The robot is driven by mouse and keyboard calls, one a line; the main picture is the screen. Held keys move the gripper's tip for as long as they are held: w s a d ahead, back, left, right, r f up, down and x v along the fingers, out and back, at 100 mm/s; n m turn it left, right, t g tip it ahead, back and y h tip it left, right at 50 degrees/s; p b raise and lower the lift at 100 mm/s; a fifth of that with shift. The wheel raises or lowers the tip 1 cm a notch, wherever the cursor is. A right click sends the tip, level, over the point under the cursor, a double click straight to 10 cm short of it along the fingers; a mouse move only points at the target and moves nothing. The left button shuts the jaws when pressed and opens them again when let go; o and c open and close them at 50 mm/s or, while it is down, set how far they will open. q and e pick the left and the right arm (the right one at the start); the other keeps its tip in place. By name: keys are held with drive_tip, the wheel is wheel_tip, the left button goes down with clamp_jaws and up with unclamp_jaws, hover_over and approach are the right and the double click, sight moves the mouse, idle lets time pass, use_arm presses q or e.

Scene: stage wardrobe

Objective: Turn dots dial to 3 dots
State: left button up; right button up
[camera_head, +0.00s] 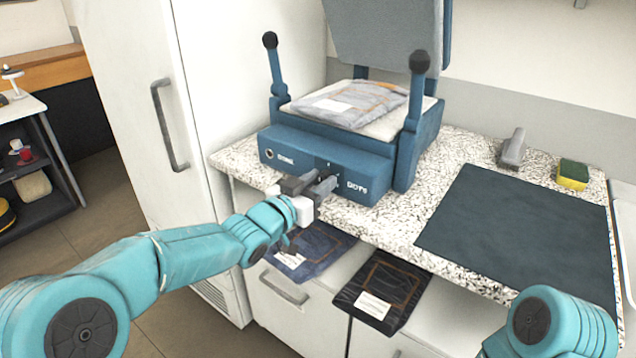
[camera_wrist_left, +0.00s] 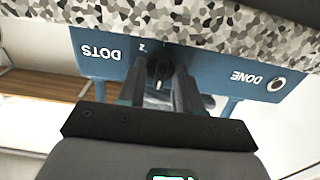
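The blue press (camera_head: 290,152) stands on the speckled counter, with DONE and DOTS lettered on its front panel. The dots dial (camera_wrist_left: 158,67) is a black knob on that panel, with a white mark on its lower side in the left wrist view, where the panel appears upside down. My left gripper (camera_head: 318,180) is at the panel, its two fingers (camera_wrist_left: 160,86) either side of the dial with a gap between them; I cannot tell whether they touch it. In the head view the gripper mostly hides the dial. My right arm shows at the lower right; its gripper is out of view.
A grey folded garment (camera_head: 350,103) lies on the press bed under the raised lid (camera_head: 388,35). A dark mat (camera_head: 520,228), a grey tool (camera_head: 513,147) and a yellow-green sponge (camera_head: 572,174) are on the counter to the right.

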use_arm(q)
drive_tip(key=c, duration=0.4)
drive_tip(key=shift+f, duration=0.1)
